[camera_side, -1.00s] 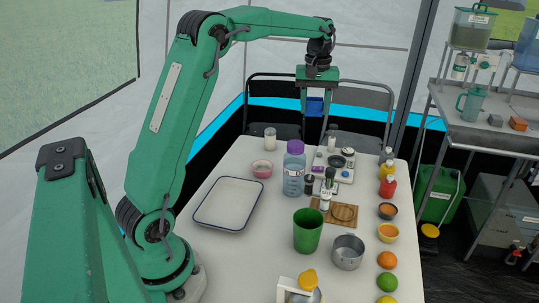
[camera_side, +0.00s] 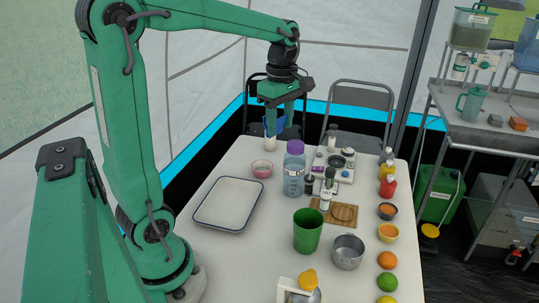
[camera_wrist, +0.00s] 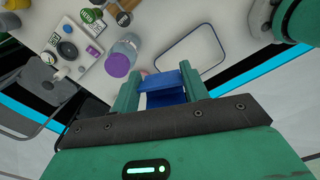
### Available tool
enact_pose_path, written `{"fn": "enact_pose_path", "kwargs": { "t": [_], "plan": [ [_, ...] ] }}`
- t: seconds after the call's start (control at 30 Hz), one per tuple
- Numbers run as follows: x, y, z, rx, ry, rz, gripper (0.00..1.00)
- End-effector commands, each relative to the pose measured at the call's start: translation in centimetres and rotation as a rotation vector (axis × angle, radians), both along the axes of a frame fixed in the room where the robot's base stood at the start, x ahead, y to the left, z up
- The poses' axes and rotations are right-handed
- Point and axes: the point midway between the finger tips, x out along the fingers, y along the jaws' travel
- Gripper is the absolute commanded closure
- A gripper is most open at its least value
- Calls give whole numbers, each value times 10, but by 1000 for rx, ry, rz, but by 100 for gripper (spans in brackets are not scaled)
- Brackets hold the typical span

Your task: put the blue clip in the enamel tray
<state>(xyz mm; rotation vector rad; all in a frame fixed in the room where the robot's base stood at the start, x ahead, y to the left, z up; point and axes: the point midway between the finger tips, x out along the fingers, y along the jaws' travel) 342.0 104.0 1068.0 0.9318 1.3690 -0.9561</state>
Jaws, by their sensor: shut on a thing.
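My gripper (camera_side: 279,121) is shut on the blue clip (camera_wrist: 165,88), which sits between its two green fingers in the wrist view. In the side view the clip (camera_side: 270,128) shows small and partly hidden by the fingers. My gripper holds it in the air above the far edge of the table. The enamel tray (camera_side: 206,219) is white with a dark blue rim and lies empty on the left part of the table. It also shows in the wrist view (camera_wrist: 190,46), beyond the fingers and to the right.
A white jar (camera_side: 271,143) stands at the far edge. A green cup (camera_side: 307,238) and metal pot (camera_side: 348,254) are right of the tray.

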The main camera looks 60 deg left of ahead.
Motion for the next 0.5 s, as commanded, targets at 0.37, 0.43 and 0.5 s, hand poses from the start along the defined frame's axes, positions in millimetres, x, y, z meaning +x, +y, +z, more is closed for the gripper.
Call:
{"fn": "enact_pose_path", "kwargs": {
  "t": [0.37, 0.43, 0.5],
  "plan": [
    [-52, -20, -11, 5, 6, 305, 76],
    [-58, -22, -13, 5, 7, 343, 76],
    [-64, -24, -15, 7, 7, 380, 76]
  ]
}}
